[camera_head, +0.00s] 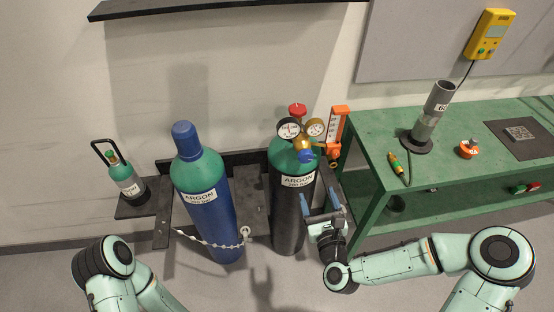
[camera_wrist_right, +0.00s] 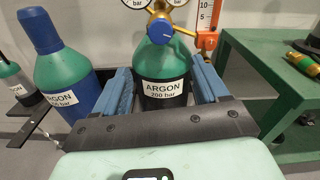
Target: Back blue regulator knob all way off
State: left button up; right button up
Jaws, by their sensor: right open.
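The blue regulator knob (camera_head: 305,156) sits at the front of the brass regulator on the right-hand argon cylinder (camera_head: 292,205), which has a green shoulder and dark body. In the right wrist view the knob (camera_wrist_right: 160,27) shows a white mark on its face, just above the cylinder's green shoulder. My right gripper (camera_head: 320,197) is open and empty, below and slightly right of the knob and apart from it. In the wrist view its two blue fingers (camera_wrist_right: 163,75) stand on either side of the cylinder's label. My left arm shows at lower left; its gripper is out of view.
Two gauges (camera_head: 289,129) and a red top knob (camera_head: 298,110) crowd the regulator; an orange flowmeter (camera_head: 338,124) stands to its right. A chained blue cylinder (camera_head: 209,207) is on the left. The green bench (camera_head: 376,150) limits room on the right.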

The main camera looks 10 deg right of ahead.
aim_at(307, 158)
jog(key=shift+m, duration=0.3)
jog(key=w+p, duration=0.1)
jog(key=w, duration=0.8)
jog(key=w+p, duration=0.1)
jog(key=w, duration=0.3)
jog(key=shift+w+a+r+p, duration=0.25)
jog(key=shift+w+r+p, duration=0.05)
jog(key=shift+r+p, duration=0.05)
pick_arm(q)
jog(key=w+r, duration=0.2)
jog(key=r, duration=0.1)
jog(key=shift+r, duration=0.15)
